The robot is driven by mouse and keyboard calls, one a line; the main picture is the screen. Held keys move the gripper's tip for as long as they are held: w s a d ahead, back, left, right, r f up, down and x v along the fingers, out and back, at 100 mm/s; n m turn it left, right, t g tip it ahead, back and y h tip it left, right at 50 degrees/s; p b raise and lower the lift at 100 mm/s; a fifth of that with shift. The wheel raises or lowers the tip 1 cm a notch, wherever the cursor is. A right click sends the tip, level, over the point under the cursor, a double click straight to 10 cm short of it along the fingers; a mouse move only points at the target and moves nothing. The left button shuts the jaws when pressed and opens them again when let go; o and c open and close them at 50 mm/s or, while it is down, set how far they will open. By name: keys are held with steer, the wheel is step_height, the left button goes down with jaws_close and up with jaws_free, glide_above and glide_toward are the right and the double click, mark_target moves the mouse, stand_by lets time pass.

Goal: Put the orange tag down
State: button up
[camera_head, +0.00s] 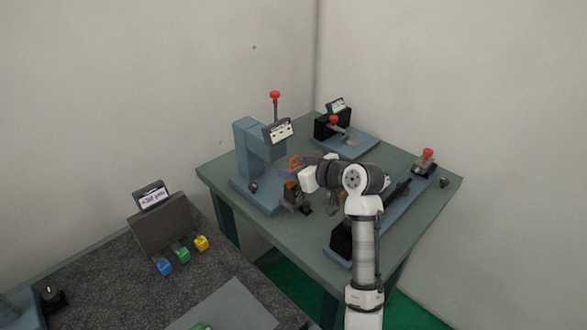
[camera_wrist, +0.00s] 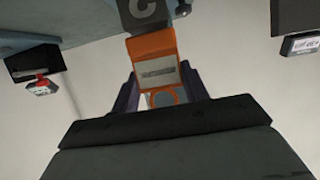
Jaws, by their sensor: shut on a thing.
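The orange tag (camera_wrist: 155,62) shows in the wrist view, with a pale printed label and a loop at its lower end. It lies between the two dark fingers of my gripper (camera_wrist: 160,85), which is shut on it. The tag's far end meets or overlaps a dark grey block marked C (camera_wrist: 146,12); I cannot tell whether they touch. In the head view, my gripper (camera_head: 294,168) is over the table beside the blue-grey press-like stand, with a bit of orange at its tips. The arm and hand hide part of that area.
The blue-grey stand (camera_head: 250,145) has a red knob and a label. A second fixture (camera_head: 345,138) is at the table's back, and a long rail fixture (camera_head: 395,205) is at right. A speckled bench (camera_head: 105,285) at lower left holds blue, green and yellow blocks.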

steer(key=shift+f, duration=0.25)
steer(key=o, duration=1)
steer(key=shift+r, duration=0.15)
steer(key=shift+d+r, duration=0.1)
steer(key=shift+r, duration=0.1)
steer(key=p+v, duration=0.1)
steer(key=v, duration=1)
steer(key=shift+s+d+r+p, duration=0.1)
steer(key=shift+s+d+p, duration=0.1)
steer(key=shift+s+p, duration=0.15)
